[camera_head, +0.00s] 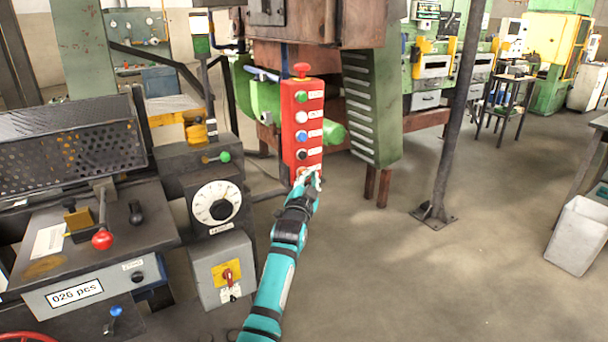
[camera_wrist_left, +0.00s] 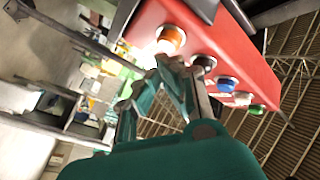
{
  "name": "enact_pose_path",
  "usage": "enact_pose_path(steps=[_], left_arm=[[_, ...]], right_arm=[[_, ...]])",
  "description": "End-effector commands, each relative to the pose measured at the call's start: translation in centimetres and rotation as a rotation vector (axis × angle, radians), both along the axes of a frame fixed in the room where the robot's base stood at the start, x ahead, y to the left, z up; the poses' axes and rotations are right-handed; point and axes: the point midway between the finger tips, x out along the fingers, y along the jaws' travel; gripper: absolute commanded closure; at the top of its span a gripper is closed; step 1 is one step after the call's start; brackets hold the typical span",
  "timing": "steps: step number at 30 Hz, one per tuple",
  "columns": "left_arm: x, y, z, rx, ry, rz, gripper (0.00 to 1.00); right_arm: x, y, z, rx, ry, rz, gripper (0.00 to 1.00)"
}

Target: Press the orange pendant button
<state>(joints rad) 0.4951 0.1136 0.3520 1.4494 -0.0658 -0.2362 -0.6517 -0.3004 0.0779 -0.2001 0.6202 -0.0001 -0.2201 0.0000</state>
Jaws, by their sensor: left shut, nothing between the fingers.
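The red pendant box (camera_head: 301,125) hangs upright in the middle of the head view, with a column of green, white, blue and black buttons and a red knob on top. The orange button (camera_wrist_left: 171,38) shows in the left wrist view near one end of the red box (camera_wrist_left: 240,45), past the black button. In the head view the lowest part of the box is mostly covered by my left gripper (camera_head: 308,180). My left gripper, also in the wrist view (camera_wrist_left: 172,70), is shut and empty. Its fingertips are close to the orange button; I cannot tell whether they touch it. My right gripper is not in view.
A machine with a perforated guard (camera_head: 70,140), a dial (camera_head: 216,204) and a red-knobbed lever (camera_head: 103,239) stands at left. A dark post (camera_head: 450,120) and a pale bin (camera_head: 577,236) are at right. The floor between is clear.

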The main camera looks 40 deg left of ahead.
Motion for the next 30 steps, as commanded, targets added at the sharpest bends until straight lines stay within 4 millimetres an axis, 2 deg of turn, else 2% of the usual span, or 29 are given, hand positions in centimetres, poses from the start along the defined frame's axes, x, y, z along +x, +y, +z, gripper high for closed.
enact_pose_path(steps=[30], left_arm=[[0.39,0.91,0.06,0.001,0.000,0.000,1.00]], right_arm=[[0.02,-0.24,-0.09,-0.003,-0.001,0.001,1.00]])
